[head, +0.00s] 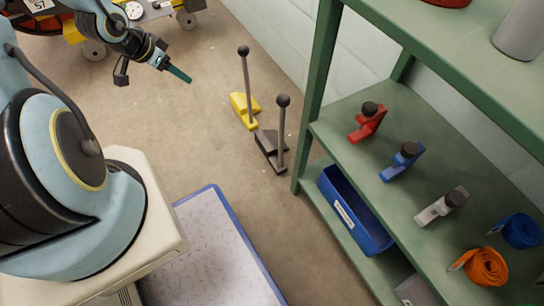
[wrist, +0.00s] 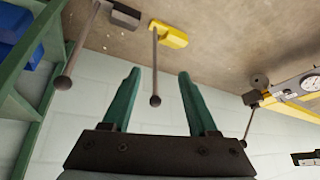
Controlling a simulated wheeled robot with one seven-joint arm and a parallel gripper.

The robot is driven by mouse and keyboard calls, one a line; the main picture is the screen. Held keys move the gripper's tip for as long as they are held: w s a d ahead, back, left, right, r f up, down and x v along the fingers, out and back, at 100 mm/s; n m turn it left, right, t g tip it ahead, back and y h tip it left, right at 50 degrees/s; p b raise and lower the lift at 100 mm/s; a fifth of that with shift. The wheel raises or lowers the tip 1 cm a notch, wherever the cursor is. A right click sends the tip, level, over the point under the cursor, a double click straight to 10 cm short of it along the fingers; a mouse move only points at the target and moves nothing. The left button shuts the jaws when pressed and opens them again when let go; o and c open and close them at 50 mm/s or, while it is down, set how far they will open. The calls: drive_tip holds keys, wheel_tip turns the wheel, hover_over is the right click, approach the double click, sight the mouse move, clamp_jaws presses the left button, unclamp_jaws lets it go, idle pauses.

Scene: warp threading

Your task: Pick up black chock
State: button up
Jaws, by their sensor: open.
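The black chock (head: 271,151) sits on the floor beside the shelf's post, with an upright rod topped by a dark ball (head: 283,100). In the wrist view the black chock (wrist: 121,15) is at the upper left, outside the fingers. My gripper (head: 183,76) is open and empty, up and to the left of the chock in the head view, well apart from it. Its green fingers (wrist: 159,73) stand apart in the wrist view, with the yellow chock's rod showing between them in the background.
A yellow chock (head: 243,112) with a similar rod stands just beyond the black one. A green shelf (head: 340,130) at right holds clamps, straps and a blue bin (head: 352,205). A blue-edged mat (head: 215,235) lies in front. A wheeled yellow cart (head: 75,30) stands upper left.

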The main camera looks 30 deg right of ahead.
drive_tip(key=s+d+f+m+g+h+b, duration=0.25)
drive_tip(key=s+d+f+b, duration=0.3)
drive_tip(key=f, duration=0.35)
drive_tip(key=s+d+f+m+g+h+b, duration=0.25)
drive_tip(key=s+d+f+b, duration=0.2)
drive_tip(key=f+b, duration=0.3)
drive_tip(key=s+d+f+m+g+h+b, duration=0.1)
drive_tip(key=s+d+f+m+h+b, duration=0.15)
drive_tip(key=s+d+f+b, duration=0.5)
drive_tip(key=d+f+b, duration=0.4)
drive_tip(key=d+f, duration=0.1)
drive_tip(key=d, duration=0.2)
drive_tip(key=shift+w+d+n, duration=0.3)
drive_tip(key=shift+d+n, duration=0.05)
drive_tip(key=shift+d, duration=0.05)
drive_tip(key=shift+h, duration=0.35)
clamp_jaws()
